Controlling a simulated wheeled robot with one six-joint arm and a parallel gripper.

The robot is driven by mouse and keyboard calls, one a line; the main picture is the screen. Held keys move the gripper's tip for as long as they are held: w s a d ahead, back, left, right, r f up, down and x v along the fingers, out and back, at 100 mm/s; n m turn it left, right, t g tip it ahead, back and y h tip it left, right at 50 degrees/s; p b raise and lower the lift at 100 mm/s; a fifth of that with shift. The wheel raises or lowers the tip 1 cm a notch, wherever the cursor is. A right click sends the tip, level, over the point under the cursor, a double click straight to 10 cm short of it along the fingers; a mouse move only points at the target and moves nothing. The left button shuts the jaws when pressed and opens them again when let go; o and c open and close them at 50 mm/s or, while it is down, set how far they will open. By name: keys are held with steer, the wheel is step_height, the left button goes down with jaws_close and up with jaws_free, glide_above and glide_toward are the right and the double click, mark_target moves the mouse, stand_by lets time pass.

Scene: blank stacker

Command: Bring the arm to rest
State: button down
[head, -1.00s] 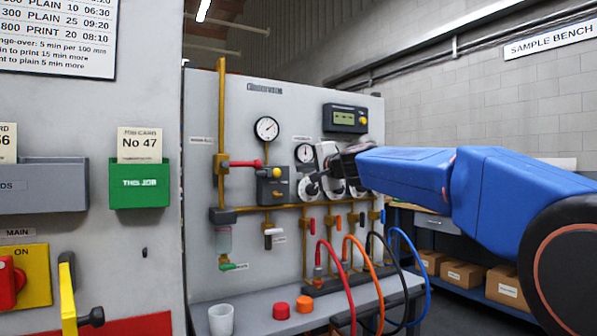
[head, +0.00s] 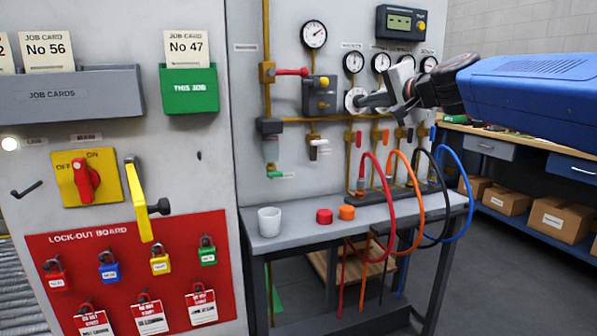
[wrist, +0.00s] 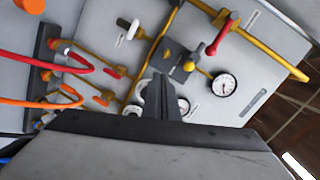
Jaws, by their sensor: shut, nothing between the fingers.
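My gripper (head: 362,101) reaches in from the right on my blue arm and stands in front of the gauge panel (head: 300,200). In the head view its tip overlaps a round white dial at the left of a row of gauges; I cannot tell whether it touches. In the wrist view the two dark fingers (wrist: 164,98) are together, with nothing seen between them. They point at the panel and hide part of the white gauges behind them.
A red-handled valve (head: 292,72) sticks out left of my gripper. Red, orange, black and blue hoses (head: 462,200) loop out below it. A bench (head: 290,232) holds a white cup (head: 269,221) and two caps. A lock-out board (head: 130,270) is at left.

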steer(key=s+d+f+n+g+h, duration=0.2)
steer(key=s+d+f+n+g, duration=0.1)
steer(key=s+f, duration=0.9)
steer(key=s+d+f+n+g+h, duration=0.2)
steer(key=s+d+f+n+g, duration=0.1)
steer(key=s+f, duration=1)
steer(key=s+d+f+n+g+h, duration=0.2)
steer(key=s+d+f+n+g, duration=0.1)
steer(key=s+f, duration=1)
step_height(320, 180, down, 4)
steer(key=shift+s+r+g, duration=0.15)
steer(key=shift+r+g, duration=0.05)
steer(key=shift+g, duration=0.1)
steer(key=c, duration=2.5)
jaws_free()
